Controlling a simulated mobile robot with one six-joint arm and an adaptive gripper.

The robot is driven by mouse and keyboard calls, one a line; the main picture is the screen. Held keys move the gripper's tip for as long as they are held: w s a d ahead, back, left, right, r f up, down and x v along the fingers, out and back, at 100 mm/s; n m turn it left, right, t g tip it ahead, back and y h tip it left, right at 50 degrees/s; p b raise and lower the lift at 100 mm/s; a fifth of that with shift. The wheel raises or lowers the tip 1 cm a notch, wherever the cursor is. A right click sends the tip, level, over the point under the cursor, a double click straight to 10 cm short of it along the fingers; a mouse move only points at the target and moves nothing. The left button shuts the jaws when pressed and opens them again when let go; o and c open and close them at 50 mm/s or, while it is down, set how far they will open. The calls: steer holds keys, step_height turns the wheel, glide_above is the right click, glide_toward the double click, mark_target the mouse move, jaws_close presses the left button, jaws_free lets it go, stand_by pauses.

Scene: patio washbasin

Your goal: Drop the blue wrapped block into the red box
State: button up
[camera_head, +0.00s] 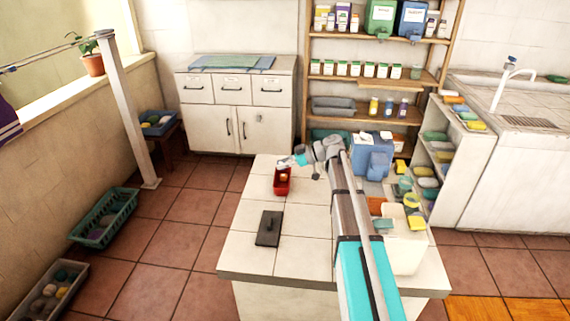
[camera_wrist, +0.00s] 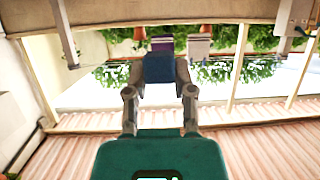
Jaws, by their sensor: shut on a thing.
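The red box (camera_head: 282,186) stands on the white tiled counter (camera_head: 305,222) in the head view, with something small and orange-yellow inside it. My gripper (camera_head: 287,163) is at the far end of the arm, near the box's back edge in the picture and apparently above it. In the wrist view, my gripper (camera_wrist: 160,75) is shut on the blue wrapped block (camera_wrist: 159,69), which sits between the two fingertips. The block is too small in the head view to make out clearly. The exact height over the box cannot be told.
A dark flat piece with a handle (camera_head: 268,228) lies on the counter in front of the box. A blue container (camera_head: 372,155) and a white bin (camera_head: 404,245) stand on the right. A shelf of soaps (camera_head: 425,170) is beyond. The counter's left front is clear.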

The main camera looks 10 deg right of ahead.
steer(key=shift+f+b, duration=2.8)
steer(key=shift+f, duration=0.1)
steer(key=o, duration=0.9)
steer(key=shift+w+r, duration=0.1)
